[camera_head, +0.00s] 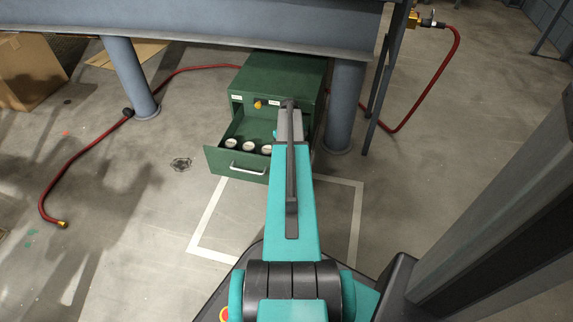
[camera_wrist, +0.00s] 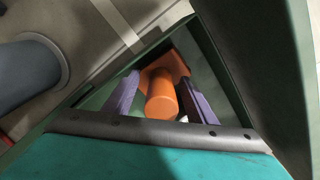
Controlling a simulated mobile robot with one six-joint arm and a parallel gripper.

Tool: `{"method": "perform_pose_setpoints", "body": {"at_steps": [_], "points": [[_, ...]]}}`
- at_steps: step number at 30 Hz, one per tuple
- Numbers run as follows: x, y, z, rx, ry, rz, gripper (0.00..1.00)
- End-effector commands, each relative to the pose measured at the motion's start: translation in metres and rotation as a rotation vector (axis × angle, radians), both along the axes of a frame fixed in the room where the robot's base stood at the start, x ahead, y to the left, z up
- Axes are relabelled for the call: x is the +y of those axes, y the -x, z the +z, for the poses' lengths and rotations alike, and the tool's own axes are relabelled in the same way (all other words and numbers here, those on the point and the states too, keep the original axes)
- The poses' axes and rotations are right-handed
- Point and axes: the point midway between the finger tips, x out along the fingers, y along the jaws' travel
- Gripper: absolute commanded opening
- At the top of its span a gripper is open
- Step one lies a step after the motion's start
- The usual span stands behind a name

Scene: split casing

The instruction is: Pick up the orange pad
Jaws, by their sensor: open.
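The orange pad (camera_wrist: 162,98) shows in the wrist view as a round orange post with a flat, angular orange part at its far end. It is inside the open drawer (camera_head: 236,159) of the green cabinet (camera_head: 283,80). My gripper (camera_wrist: 159,82) is open, with one purple finger on each side of the orange post. I cannot tell whether either finger touches it. In the head view my arm covers the right part of the drawer, and the orange pad is hidden there.
Several white-topped round things (camera_head: 249,146) stand in the drawer. Green walls are close around my gripper in the wrist view. Blue-grey posts (camera_head: 346,105) stand beside the cabinet under a large beam. A red hose (camera_head: 87,150) lies on the floor at left.

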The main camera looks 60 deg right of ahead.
Motion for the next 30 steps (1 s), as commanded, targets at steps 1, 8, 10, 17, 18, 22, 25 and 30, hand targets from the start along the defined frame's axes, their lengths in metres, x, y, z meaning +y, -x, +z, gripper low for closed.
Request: {"method": "perform_pose_setpoints", "body": {"at_steps": [1,8,10,17,18,22,25,30], "points": [[0.0000,0.0000,0.0003,0.000,0.000,0.000,0.51],[0.0000,0.0002,0.0003,0.000,0.000,0.000,0.51],[0.0000,0.0002,0.0003,0.000,0.000,0.000,0.51],[-0.0001,0.0003,0.0003,0.000,0.000,0.000,0.28],[0.0000,0.0004,0.0003,0.000,0.000,0.000,0.21],[-0.0003,0.0004,0.0006,0.000,0.000,-0.001,0.02],[-0.0004,0.0004,0.0006,0.000,0.000,-0.001,0.02],[-0.0004,0.0005,0.0021,0.000,0.000,-0.001,0.02]]}}
